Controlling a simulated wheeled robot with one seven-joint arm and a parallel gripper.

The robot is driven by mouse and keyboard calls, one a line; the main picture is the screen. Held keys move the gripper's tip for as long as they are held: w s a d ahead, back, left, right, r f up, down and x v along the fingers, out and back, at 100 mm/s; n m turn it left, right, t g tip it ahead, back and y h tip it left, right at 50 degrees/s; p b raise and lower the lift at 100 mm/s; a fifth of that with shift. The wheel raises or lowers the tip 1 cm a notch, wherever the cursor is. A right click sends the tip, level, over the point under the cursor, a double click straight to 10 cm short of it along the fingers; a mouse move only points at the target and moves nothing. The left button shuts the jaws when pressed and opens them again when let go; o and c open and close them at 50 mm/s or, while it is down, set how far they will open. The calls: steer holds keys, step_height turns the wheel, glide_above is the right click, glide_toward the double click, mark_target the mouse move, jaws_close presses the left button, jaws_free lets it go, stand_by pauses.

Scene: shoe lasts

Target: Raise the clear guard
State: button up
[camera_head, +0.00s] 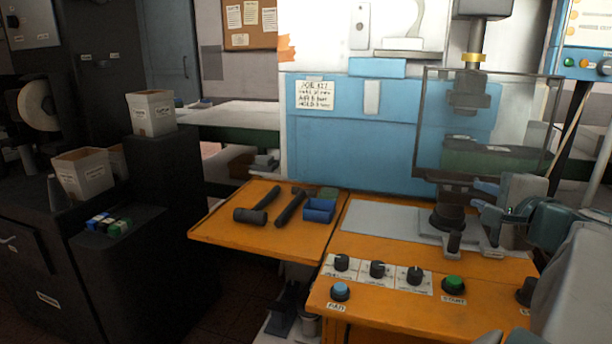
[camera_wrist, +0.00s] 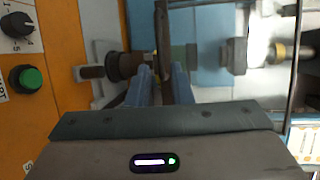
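The clear guard (camera_head: 480,125) is a see-through panel with a dark frame, hanging down in front of the press at the right of the head view. In the wrist view, a dark bar (camera_wrist: 162,35), apparently at its lower edge, stands between the fingers of my gripper (camera_wrist: 161,75). The two blue-grey fingers are close to the bar on both sides; whether they touch it is unclear. In the head view, my gripper (camera_head: 489,188) is at the guard's lower edge, towards its right side, with its fingers partly hidden.
Behind the guard is the press head (camera_head: 470,90), with a dark round piece (camera_head: 447,216) below on the grey plate (camera_head: 385,218). The orange console has several knobs and a green start button (camera_head: 453,284). Hammers and a blue bin (camera_head: 320,210) lie on the orange shelf to the left.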

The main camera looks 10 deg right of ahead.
mark_target(452, 183)
steer(key=x, duration=1.1)
steer(key=shift+w+f, duration=0.1)
steer(key=shift+w, duration=0.2)
jaws_close()
